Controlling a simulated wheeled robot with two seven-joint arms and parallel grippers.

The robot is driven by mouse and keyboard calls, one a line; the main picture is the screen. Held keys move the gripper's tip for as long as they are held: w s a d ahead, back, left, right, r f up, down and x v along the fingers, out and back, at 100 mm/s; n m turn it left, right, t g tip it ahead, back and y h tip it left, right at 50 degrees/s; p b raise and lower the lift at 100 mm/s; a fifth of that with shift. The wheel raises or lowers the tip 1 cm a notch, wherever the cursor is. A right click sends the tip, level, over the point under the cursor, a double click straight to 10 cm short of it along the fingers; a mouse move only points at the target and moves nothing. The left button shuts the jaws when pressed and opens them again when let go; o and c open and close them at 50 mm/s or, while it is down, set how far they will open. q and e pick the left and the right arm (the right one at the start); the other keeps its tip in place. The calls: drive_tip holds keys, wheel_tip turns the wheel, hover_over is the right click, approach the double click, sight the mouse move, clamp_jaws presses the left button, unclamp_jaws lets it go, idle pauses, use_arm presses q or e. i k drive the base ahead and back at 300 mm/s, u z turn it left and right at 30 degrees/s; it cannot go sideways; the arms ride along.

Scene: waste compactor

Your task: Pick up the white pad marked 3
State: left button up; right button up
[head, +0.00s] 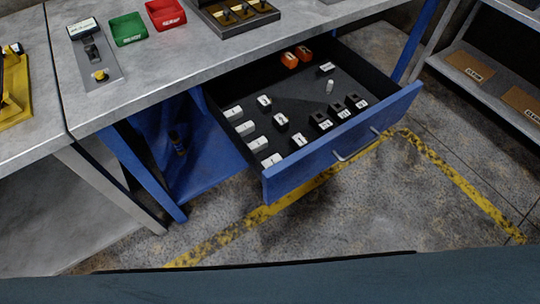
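Several small white-topped pads lie in the open blue drawer (292,178), in its left and middle part. Four white blocks form a row along the left side, from the back one (233,113) to the front one (272,160). Other white-topped pads on dark bodies lie to their right, at the back (264,101), middle (281,120) and front (300,140). Their marks are too small to read, so I cannot tell which is marked 3. Neither of my grippers is in view.
Three dark sockets with white labels (326,125) sit at the drawer's front right. Two orange pieces (289,60) and a small pale cylinder (330,86) are also inside. The grey workbench (180,72) above holds a green bin (127,29) and a red bin (165,14).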

sight(261, 143)
drive_tip(key=u, duration=1.85)
drive_tip(key=k, duration=0.9)
drive_tip(key=z, duration=0.4)
